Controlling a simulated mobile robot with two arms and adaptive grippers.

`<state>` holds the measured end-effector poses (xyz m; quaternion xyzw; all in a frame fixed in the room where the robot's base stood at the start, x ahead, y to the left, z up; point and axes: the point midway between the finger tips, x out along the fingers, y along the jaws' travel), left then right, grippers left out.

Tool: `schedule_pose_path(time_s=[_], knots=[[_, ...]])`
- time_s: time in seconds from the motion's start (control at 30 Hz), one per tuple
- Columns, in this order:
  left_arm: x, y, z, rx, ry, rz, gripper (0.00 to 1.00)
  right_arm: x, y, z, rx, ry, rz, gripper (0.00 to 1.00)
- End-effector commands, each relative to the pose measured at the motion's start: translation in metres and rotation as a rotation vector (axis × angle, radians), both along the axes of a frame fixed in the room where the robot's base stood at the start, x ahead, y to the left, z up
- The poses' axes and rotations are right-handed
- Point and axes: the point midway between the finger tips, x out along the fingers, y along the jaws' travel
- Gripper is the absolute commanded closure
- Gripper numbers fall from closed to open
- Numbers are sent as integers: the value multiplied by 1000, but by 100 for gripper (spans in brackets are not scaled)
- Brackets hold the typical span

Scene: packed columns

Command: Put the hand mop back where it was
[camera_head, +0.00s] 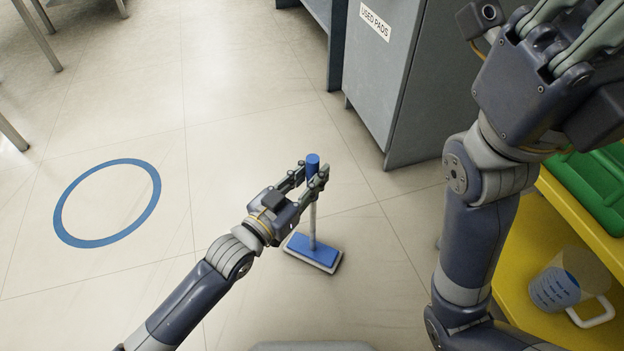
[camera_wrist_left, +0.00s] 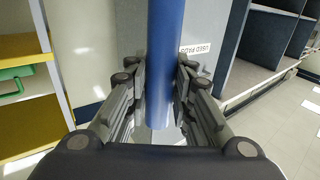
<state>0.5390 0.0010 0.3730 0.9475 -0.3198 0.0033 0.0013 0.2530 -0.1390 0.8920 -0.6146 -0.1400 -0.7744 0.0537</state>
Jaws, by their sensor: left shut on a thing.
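The hand mop has a blue grip, a thin pale pole and a flat blue head (camera_head: 314,249) with a light pad. My left gripper (camera_head: 307,176) is shut on the blue grip and holds the mop about upright. In the left wrist view the blue grip (camera_wrist_left: 166,60) stands between both fingers. I cannot tell whether the pad touches the floor. A blue ring (camera_head: 64,232) is marked on the floor left of the mop, and the floor inside it is empty. My right gripper (camera_head: 590,40) is only partly in view at the top right, cut by the edge.
A grey cabinet labelled USED PADS (camera_head: 385,75) stands behind and right of the mop. A yellow shelf unit (camera_head: 575,212) at the right bears a green tray (camera_head: 597,185) and a measuring jug (camera_head: 556,288). Metal legs (camera_head: 38,38) stand at top left. The floor between mop and ring is clear.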

Motion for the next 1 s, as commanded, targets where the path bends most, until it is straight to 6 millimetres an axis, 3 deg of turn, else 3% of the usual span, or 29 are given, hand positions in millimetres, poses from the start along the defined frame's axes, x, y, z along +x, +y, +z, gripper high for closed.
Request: schedule_pose_path(time_s=[0.37,0.4,0.47,0.5,0.87,1.0], knots=[[0,0,-1,-2,-3,0,100,-1,0,1,0,-2,0,100],[0,0,-3,-1,-1,0,74,-1,0,1,0,-3,0,100],[0,0,-2,-1,-1,0,60,-1,0,1,0,-2,0,100],[0,0,-2,-1,-1,0,58,-1,0,1,0,-2,0,100],[0,0,2,-1,-2,0,58,-1,0,2,0,-3,0,100],[-15,12,2,2,3,1,58,7,-1,2,2,24,1,100]])
